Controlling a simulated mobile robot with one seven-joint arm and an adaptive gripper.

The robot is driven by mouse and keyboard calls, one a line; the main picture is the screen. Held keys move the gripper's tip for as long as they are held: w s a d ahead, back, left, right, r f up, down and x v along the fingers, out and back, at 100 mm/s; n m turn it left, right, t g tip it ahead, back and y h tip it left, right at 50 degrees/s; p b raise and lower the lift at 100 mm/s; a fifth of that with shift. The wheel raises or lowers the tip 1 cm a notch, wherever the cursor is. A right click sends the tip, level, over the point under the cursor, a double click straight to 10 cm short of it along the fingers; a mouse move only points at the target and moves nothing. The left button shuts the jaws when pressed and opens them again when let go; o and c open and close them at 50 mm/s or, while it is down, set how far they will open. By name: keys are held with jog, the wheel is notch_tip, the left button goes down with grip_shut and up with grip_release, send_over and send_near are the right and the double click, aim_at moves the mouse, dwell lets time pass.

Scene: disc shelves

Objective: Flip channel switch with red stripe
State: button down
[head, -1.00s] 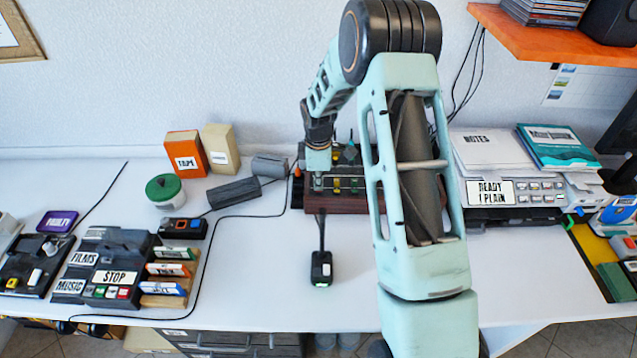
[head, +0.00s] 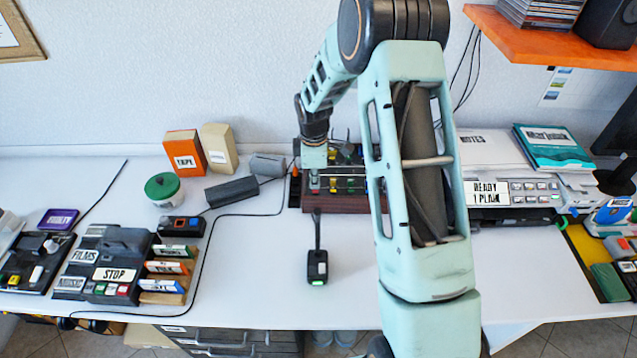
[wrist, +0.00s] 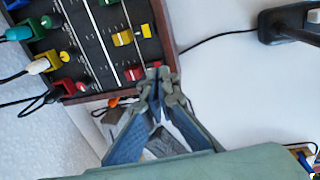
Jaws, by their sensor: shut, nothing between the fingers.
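The channel board is a dark panel with a wooden edge (head: 345,203) near the back of the desk, partly behind my arm. In the wrist view its panel (wrist: 88,45) shows pale slider rails, a red cap (wrist: 134,73), a yellow cap (wrist: 122,38) and a smaller yellow piece (wrist: 145,30). I cannot tell for sure which piece is the switch with the red stripe. My gripper (wrist: 157,78) is shut and empty, its tips at the board's wooden edge, close to the red cap. Whether they touch is unclear. In the head view the fingers are hard to make out.
Plugs with cables, including a white one (wrist: 38,66), stand along one board side. A black device (head: 317,268) with a green light lies in front of the board. A black STOP unit (head: 115,262) is at left, a labelled printer-like unit (head: 515,192) at right.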

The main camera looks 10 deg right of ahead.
aim_at(315, 191)
notch_tip(315, 191, up, 11)
jog(key=s+b, duration=0.1)
jog(key=shift+s+a, duration=0.15)
jog(key=shift+s, duration=0.05)
jog(key=shift+f+b, duration=0.2)
jog(key=shift+b, duration=0.1)
jog(key=shift+w+r+b, duration=0.45)
jog(key=shift+w+b, duration=0.15)
jog(key=shift+b, duration=2.3)
jog(key=shift+d, duration=0.2)
jog(key=f, duration=0.4)
jog(key=w+f, duration=0.1)
jog(key=f, duration=0.4)
jog(key=w+f, duration=0.1)
jog(key=f, duration=0.4)
jog(key=shift+d, duration=0.2)
